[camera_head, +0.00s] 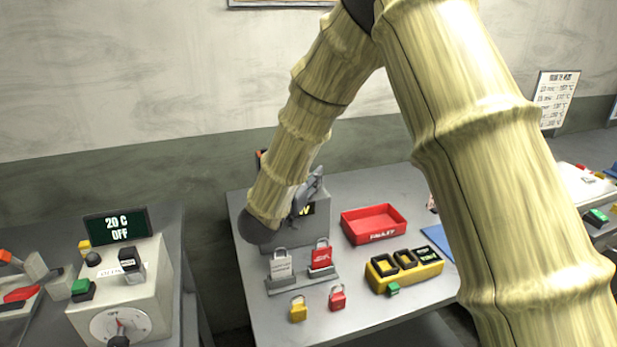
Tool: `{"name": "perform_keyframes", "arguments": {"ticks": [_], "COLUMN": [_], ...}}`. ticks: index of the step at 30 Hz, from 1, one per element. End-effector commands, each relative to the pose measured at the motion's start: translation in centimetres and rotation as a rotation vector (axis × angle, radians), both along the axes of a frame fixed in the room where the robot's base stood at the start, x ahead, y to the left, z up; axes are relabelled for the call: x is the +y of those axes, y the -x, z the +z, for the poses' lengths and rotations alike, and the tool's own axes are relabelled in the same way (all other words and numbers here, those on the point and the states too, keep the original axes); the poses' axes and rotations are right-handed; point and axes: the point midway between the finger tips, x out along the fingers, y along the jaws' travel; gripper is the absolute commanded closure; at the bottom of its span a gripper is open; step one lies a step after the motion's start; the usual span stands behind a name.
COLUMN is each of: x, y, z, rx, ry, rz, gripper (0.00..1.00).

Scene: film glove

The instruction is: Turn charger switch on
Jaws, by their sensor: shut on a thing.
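A yellow block with black slots, which looks like the charger (425,274), sits on the grey table right of centre. A small green piece (393,289) is at its front left edge and may be its switch. My gripper (312,187) is at the front of a grey box (283,238) at the back left of the table, well left of the yellow block. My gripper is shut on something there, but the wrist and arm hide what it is.
A red tray (374,224) stands behind the yellow block. Padlocks and tags stand on a grey stand (301,282), with a yellow padlock (298,309) and a red padlock (337,298) in front. A control box (122,290) reading "20 C OFF" is at left.

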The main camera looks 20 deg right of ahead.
Motion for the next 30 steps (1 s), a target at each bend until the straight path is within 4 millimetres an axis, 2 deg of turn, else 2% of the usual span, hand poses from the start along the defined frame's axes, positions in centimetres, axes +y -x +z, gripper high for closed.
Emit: {"name": "perform_keyframes", "arguments": {"ticks": [3,4,7,20,30], "x": [-0.2,-0.2,-0.1,0.0,0.0], "y": [-0.1,-0.1,-0.1,-0.1,-0.1], "z": [0.2,0.2,0.1,0.6,5.5], "rx": [-0.004,-0.004,-0.004,-0.003,-0.006], "ry": [0.001,0.001,0.001,0.0,0.0], "rz": [-0.002,-0.002,-0.002,0.001,0.0], "gripper": [0.93,0.66,0.49,0.49,0.49]}}
